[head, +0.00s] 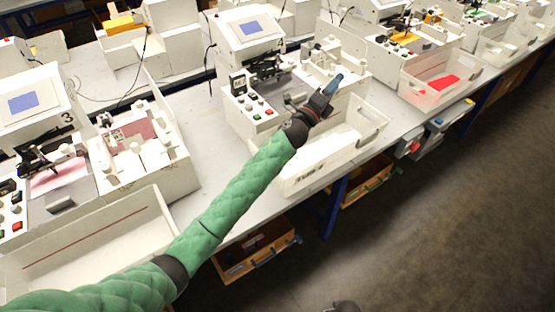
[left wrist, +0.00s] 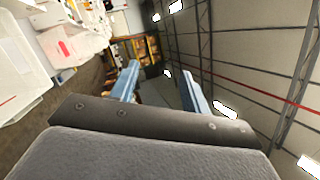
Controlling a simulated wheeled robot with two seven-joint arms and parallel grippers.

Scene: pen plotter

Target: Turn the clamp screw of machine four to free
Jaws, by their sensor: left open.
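My left gripper (head: 331,84) is over the right part of this machine, with blue fingers pointing up and right. In the left wrist view the two blue fingers (left wrist: 160,85) are apart with nothing between them. That view looks toward the ceiling and the room, with machines at its left edge.
A white open bin (head: 307,179) stands at the middle machine's front, under my left forearm. Machine 3 (head: 35,95) and its bin (head: 95,235) are at the left. Another bin (head: 446,92) with a red sheet is at the right. The bench (head: 208,125) is bare between machines.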

